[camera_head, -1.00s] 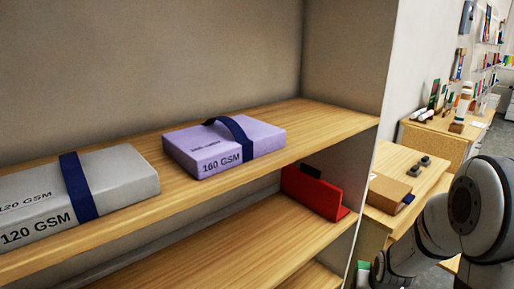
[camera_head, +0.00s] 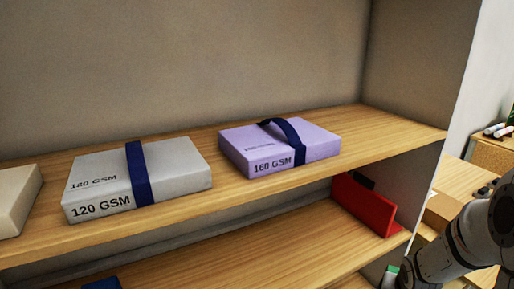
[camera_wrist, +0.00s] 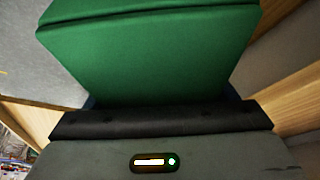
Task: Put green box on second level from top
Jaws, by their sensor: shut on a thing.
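My gripper (camera_wrist: 155,118) is shut on the green box (camera_wrist: 150,60), which fills the upper middle of the wrist view. The wooden shelf unit has an upper visible board (camera_head: 390,140) and a lower board (camera_head: 270,252). Whether another level lies above the upper board is out of view.
The upper board carries a grey 120 GSM pack (camera_head: 180,176), a lilac 160 GSM pack (camera_head: 238,150) and a cream block (camera_head: 18,200). A red holder (camera_head: 365,205) stands at the lower board's right end; a blue thing (camera_head: 102,284) shows at its left. The lower board's middle is clear.

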